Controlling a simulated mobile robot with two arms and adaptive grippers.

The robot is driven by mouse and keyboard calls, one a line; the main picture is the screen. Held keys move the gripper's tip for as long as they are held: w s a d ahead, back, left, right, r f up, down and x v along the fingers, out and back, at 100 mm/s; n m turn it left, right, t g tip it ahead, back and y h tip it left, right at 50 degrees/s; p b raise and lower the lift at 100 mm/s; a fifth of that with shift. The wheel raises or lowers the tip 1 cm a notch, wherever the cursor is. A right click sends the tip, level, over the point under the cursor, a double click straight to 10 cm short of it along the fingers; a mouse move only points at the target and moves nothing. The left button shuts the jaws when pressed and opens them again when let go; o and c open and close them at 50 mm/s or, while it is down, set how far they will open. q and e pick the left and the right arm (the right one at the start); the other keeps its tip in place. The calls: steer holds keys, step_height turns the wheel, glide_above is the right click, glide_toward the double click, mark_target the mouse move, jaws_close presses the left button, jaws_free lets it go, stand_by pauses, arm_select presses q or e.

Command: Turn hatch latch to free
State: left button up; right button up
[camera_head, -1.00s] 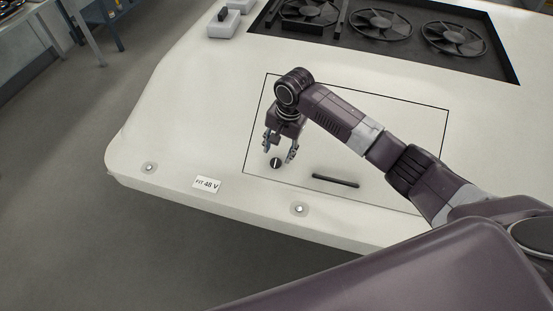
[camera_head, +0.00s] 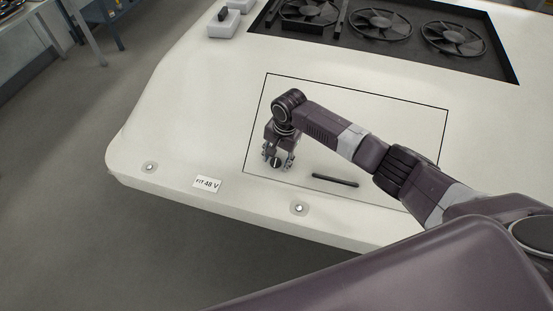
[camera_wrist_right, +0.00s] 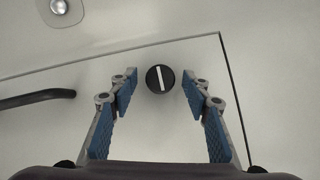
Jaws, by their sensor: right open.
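The hatch latch is a small round black knob with a white line across it. It shows in the head view (camera_head: 276,163) near the hatch's front left corner and in the wrist view (camera_wrist_right: 160,79). In the wrist view its white line runs nearly up and down, slightly tilted. The hatch (camera_head: 350,110) is a flat white panel outlined by a thin dark seam. My right gripper (camera_head: 278,166) is open above the latch; in the wrist view its blue-padded fingers (camera_wrist_right: 160,95) stand either side of it with gaps. My left gripper is not in view.
A black bar handle (camera_head: 335,180) lies on the hatch right of the latch and shows in the wrist view (camera_wrist_right: 38,98). A 48 V label (camera_head: 207,184) and round bolts (camera_head: 299,209) sit along the front edge. Fans (camera_head: 380,24) fill a recess behind.

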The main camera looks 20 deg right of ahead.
steer(key=c, duration=1.2)
steer(key=shift+o, duration=0.2)
